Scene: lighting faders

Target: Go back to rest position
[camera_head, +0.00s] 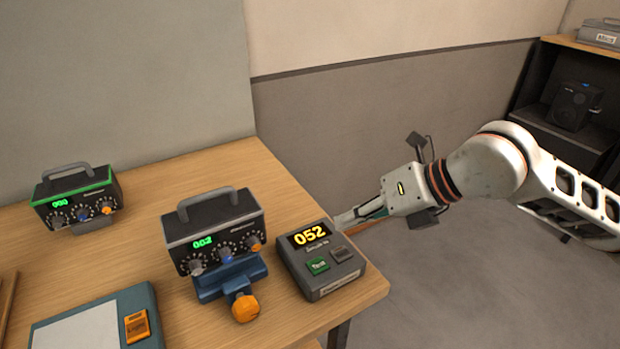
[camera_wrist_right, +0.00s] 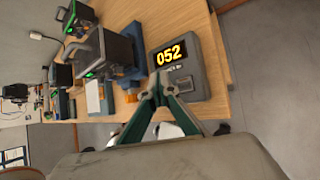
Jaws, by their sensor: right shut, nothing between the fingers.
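My right gripper (camera_head: 347,219) is at the right edge of the wooden table (camera_head: 225,160), beside the far right corner of a grey box (camera_head: 335,279) whose display reads 052. It is shut and empty. In the right wrist view, its fingertips (camera_wrist_right: 160,86) meet in front of the same grey box (camera_wrist_right: 190,68). I cannot tell whether they touch the box. The right arm comes in from the right of the head view. My left gripper does not show in either view.
A black box with knobs (camera_head: 215,239) reads 002 on a blue stand with an orange knob (camera_head: 245,307). A green-edged box (camera_head: 77,196) stands further back left. A blue-grey panel (camera_head: 100,320) lies at the front. Dark shelves (camera_head: 560,125) stand far right; floor between is clear.

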